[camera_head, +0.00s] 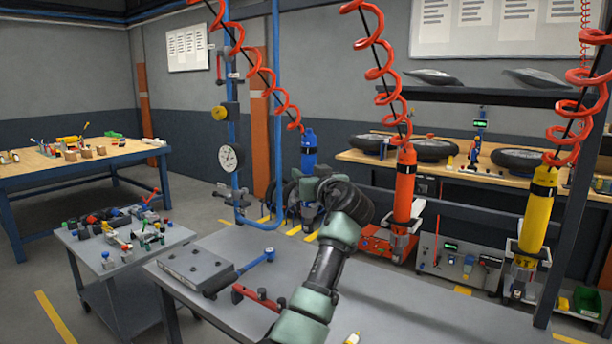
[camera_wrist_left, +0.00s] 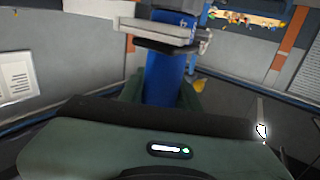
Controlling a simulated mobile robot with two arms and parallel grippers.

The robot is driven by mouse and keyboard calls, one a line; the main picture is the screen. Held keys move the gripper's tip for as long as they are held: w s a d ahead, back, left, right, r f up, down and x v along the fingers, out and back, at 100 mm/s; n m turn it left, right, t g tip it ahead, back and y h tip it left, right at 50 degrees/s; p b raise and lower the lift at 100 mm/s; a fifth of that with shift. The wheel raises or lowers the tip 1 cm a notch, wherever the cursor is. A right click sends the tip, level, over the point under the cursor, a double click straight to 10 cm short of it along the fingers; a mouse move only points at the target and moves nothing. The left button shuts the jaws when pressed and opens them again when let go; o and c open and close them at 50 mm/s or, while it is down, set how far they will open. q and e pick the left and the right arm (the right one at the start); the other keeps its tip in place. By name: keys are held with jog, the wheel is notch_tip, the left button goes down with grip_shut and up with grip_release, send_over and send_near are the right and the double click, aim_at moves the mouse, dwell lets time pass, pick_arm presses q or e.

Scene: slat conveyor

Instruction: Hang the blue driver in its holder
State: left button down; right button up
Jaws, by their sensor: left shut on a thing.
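The blue driver (camera_head: 309,150) hangs upright under a red coiled hose in the head view. My left gripper (camera_head: 312,186) is shut on it, with my arm coming up from below and hiding part of the driver. In the left wrist view the driver's blue body (camera_wrist_left: 165,82) stands beyond my gripper's green housing. A light grey bracket (camera_wrist_left: 160,36), apparently the holder, crosses the driver there. I cannot tell whether the driver is seated in it. My right gripper is not in view.
The orange driver (camera_head: 404,185) and yellow driver (camera_head: 538,212) hang to the right. A grey table (camera_head: 400,315) in front carries a metal block (camera_head: 195,266) and hand tools. Blue pipework with a gauge (camera_head: 230,157) stands left of the blue driver.

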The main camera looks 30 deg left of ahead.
pick_arm(q)
jog(key=shift+f+b, duration=0.15)
jog(key=shift+b, duration=0.15)
dwell(0.7)
jog(key=c, duration=0.9)
grip_release()
jog(key=shift+s, duration=0.1)
jog(key=shift+f, duration=0.2)
jog(key=shift+s+d, duration=0.2)
jog(key=shift+d, duration=0.15)
jog(key=b+v, duration=0.1)
jog(key=v, duration=0.6)
jog(key=shift+s+r+b, duration=0.1)
jog(key=shift+r+b, duration=0.05)
jog(key=shift+b, duration=0.25)
